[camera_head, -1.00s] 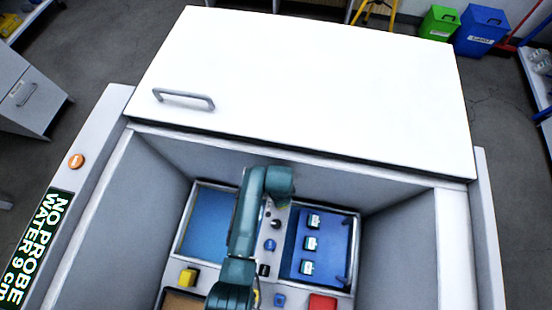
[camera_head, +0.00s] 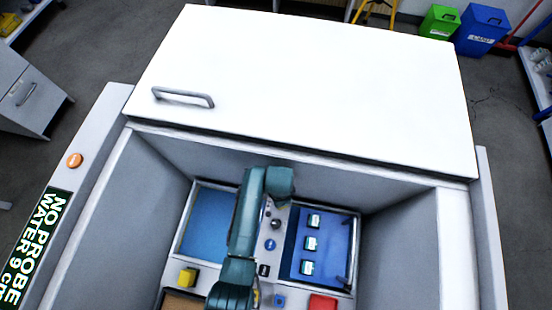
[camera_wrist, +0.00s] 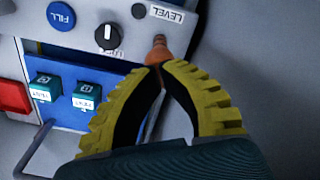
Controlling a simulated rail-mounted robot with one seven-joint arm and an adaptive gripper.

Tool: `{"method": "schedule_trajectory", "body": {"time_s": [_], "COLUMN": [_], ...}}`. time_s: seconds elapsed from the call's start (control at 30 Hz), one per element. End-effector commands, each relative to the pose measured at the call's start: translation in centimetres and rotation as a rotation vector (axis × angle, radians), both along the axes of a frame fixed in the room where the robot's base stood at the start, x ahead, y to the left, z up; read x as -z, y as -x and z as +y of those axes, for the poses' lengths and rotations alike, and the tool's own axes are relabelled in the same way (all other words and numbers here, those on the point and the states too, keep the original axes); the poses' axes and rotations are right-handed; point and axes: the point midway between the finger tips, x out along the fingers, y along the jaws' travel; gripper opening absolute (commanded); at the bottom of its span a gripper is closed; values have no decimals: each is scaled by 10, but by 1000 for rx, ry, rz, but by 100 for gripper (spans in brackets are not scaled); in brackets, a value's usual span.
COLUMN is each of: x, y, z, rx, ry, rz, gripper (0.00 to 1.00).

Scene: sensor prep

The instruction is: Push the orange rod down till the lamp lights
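The orange rod (camera_wrist: 158,51) stands by the LEVEL label in the wrist view. My gripper (camera_wrist: 161,68) has yellow ribbed fingers with their tips closed together at the rod. A thin orange strip shows between the fingers, so they seem shut on the rod; its lower part is largely hidden. A small dark round piece (camera_wrist: 138,11), possibly the lamp, is left of the LEVEL label (camera_wrist: 166,13) and shows no light. In the head view my arm hides the rod and the gripper.
A black knob (camera_wrist: 107,37) and a blue FILL button (camera_wrist: 61,15) are on the panel. Teal blocks (camera_wrist: 86,95) stand in a blue tray (camera_wrist: 66,119) beside a red piece (camera_wrist: 13,97). High grey walls (camera_head: 400,245) enclose the panel. A white lid (camera_head: 310,85) is behind.

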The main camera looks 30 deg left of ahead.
Motion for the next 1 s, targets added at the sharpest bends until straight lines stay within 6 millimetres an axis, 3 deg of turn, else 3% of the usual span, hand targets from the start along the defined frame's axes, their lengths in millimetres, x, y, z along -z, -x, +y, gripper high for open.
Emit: {"method": "schedule_trajectory", "body": {"time_s": [1.0], "x": [9], "y": [0], "z": [0], "rx": [0], "ry": [0], "rz": [1], "gripper": [0]}}
